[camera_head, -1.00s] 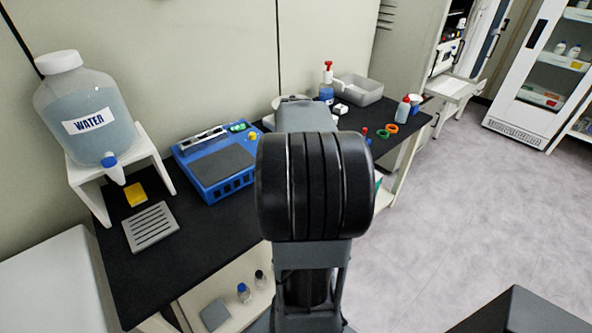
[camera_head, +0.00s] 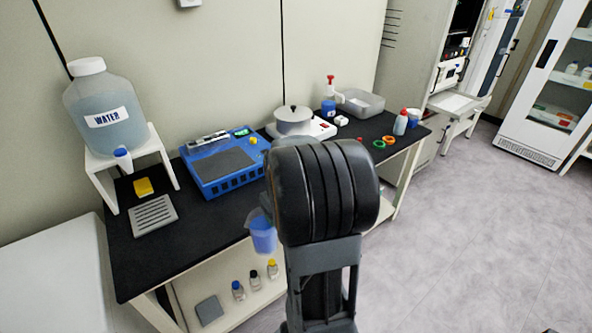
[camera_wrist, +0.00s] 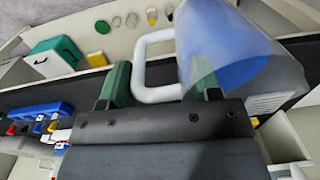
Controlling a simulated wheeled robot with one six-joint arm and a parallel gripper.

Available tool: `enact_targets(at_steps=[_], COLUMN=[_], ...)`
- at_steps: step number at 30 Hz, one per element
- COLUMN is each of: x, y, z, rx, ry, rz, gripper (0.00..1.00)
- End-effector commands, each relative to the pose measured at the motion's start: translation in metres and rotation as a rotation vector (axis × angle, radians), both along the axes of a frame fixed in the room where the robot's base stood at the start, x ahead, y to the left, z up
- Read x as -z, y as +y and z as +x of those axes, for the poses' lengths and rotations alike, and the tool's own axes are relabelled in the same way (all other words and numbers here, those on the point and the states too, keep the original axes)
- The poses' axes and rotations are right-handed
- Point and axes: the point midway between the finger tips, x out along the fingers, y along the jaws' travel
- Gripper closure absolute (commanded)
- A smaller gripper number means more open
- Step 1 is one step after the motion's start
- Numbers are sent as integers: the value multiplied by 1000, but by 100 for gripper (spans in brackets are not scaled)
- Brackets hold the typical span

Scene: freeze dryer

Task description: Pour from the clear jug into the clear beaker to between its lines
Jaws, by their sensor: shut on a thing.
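The clear jug (camera_head: 263,236) holds blue liquid and hangs just left of my arm, in front of the bench's front edge. In the wrist view, the jug (camera_wrist: 218,52) shows large at upper right with its white handle. My gripper (camera_wrist: 162,82) has its green fingers on either side of the handle and is shut on it. My arm hides the gripper in the head view. I cannot pick out the clear beaker with its lines in either view.
The black bench (camera_head: 185,240) carries a blue device (camera_head: 222,163), a pot on a white hot plate (camera_head: 293,122), a grey slotted tray (camera_head: 153,215) and a WATER carboy (camera_head: 104,110) on a stand. Small bottles stand on the lower shelf (camera_head: 222,285). Open floor lies right.

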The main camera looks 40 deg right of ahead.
Motion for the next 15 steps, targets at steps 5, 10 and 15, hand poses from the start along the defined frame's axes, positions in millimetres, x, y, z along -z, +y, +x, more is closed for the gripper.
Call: enact_targets(at_steps=[5, 10, 15], x=[39, 79, 116], y=[41, 81, 119], z=[23, 45, 62], rx=[-45, -80, -111], ry=[5, 5, 4], rz=[4, 3, 1], gripper=[89, 89, 89])
